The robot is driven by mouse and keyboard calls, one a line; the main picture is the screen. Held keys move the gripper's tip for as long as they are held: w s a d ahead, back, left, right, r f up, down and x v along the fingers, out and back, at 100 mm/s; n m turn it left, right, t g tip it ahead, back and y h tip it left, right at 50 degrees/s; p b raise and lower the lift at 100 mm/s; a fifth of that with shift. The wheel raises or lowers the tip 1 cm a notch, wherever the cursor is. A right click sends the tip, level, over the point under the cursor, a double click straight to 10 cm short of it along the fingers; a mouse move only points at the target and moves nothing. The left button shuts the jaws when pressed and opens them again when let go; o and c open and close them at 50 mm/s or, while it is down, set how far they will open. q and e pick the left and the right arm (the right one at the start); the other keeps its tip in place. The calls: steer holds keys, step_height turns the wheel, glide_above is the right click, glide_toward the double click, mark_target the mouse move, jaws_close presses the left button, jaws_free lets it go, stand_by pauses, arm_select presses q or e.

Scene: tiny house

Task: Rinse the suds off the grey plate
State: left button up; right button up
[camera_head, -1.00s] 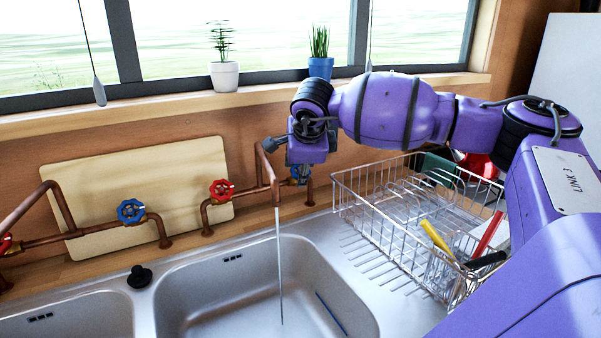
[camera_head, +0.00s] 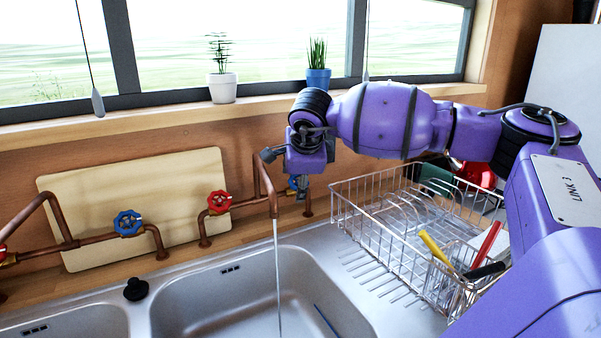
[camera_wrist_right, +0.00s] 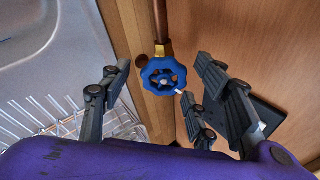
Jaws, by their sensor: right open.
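No grey plate can be made out in either view. Water (camera_head: 278,275) runs in a thin stream from the right copper spout (camera_head: 264,185) into the right sink basin (camera_head: 215,295). My right gripper (camera_wrist_right: 160,75) is open and empty, pointing down at the blue tap knob (camera_wrist_right: 163,76) on the right. That knob shows between the spread fingers in the right wrist view; I cannot tell whether they touch it. In the head view, the knob (camera_head: 299,183) is partly hidden below my right gripper (camera_head: 285,165). My left gripper is out of view.
A wire dish rack (camera_head: 345,215) with utensils stands right of the basin. A red tap knob (camera_head: 219,201) and another blue one (camera_head: 128,222) sit left of the spout. A wooden board (camera_head: 85,195) leans behind. A blue stick (camera_head: 326,322) lies in the basin.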

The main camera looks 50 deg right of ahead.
steer(key=v, duration=1.1)
steer(key=shift+r, duration=0.15)
steer(key=shift+s+a, duration=0.1)
steer(key=shift+a, duration=0.05)
